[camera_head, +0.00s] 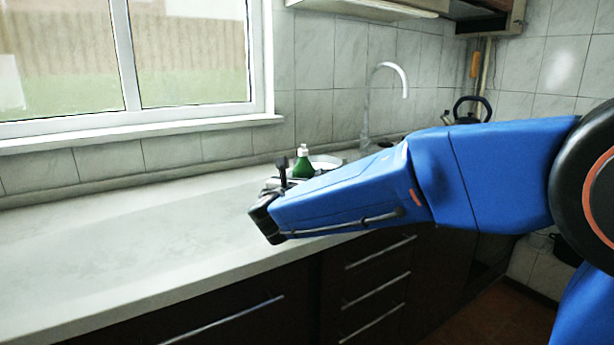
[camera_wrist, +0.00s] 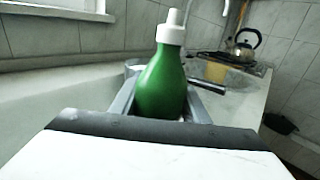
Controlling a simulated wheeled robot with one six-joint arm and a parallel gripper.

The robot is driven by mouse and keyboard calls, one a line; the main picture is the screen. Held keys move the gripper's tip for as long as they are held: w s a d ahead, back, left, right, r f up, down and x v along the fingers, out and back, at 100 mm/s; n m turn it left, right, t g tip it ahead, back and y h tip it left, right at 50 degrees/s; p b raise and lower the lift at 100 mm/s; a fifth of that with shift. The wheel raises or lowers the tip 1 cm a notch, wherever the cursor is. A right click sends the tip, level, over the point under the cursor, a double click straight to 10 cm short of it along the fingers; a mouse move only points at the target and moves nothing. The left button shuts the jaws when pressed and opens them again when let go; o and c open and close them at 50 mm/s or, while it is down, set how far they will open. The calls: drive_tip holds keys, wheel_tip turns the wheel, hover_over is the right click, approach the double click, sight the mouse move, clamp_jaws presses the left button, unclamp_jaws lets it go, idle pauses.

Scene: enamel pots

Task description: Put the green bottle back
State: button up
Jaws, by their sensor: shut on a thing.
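The green bottle (camera_head: 303,166) has a white nozzle cap. In the head view it shows just behind my gripper (camera_head: 276,192), and its lower part is hidden by my blue arm. In the wrist view the green bottle (camera_wrist: 161,84) stands upright between the fingers of my gripper (camera_wrist: 160,108). My gripper is shut on it. The bottle's base is hidden behind the gripper body, so I cannot tell whether it touches the counter.
The pale counter (camera_head: 120,245) is clear to the left. A white round thing (camera_head: 326,161) lies behind the bottle by the tall curved tap (camera_head: 366,105). A kettle (camera_head: 467,110) stands at the back right. The window (camera_head: 130,60) and tiled wall bound the back.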

drive_tip(key=shift+f, duration=0.15)
drive_tip(key=o, duration=1.3)
drive_tip(key=shift+c, duration=0.2)
